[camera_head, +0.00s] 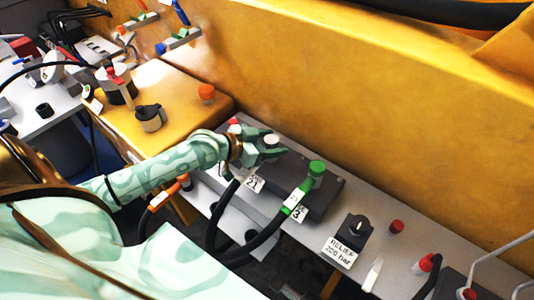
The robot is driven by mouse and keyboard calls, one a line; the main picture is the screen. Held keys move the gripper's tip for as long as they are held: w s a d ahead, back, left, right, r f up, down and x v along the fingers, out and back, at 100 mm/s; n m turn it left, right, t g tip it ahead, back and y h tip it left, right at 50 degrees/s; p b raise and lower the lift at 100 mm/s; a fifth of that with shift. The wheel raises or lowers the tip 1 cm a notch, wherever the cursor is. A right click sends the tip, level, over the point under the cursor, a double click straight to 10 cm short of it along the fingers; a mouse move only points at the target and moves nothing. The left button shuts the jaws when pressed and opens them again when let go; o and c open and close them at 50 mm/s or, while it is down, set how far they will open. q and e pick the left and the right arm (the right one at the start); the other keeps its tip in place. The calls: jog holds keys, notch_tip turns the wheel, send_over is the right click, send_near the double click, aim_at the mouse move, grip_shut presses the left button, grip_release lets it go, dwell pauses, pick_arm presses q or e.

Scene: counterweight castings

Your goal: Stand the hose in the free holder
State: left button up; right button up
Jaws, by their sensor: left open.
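My left gripper (272,146) is open above a dark block (330,194) on the grey bench. A whitish round cap (271,139) shows between its fingers; I cannot tell whether they touch it. A black hose with a tag marked 2 (254,183) runs down from just below the gripper, its upper end hidden. A second black hose with a green end and a tag marked 3 (297,205) leans up to the green cap (316,168) on the block. An orange-ended hose with a white tag (162,196) is at left, partly behind my arm. I cannot make out a free holder. My right gripper is out of view.
A yellow cabinet (185,100) carries a dark mug-like part (150,117) and an orange knob (206,92). A yellow wall rises behind the bench.

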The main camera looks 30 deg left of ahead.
pick_arm(q)
grip_shut()
jog(key=shift+r, duration=0.1)
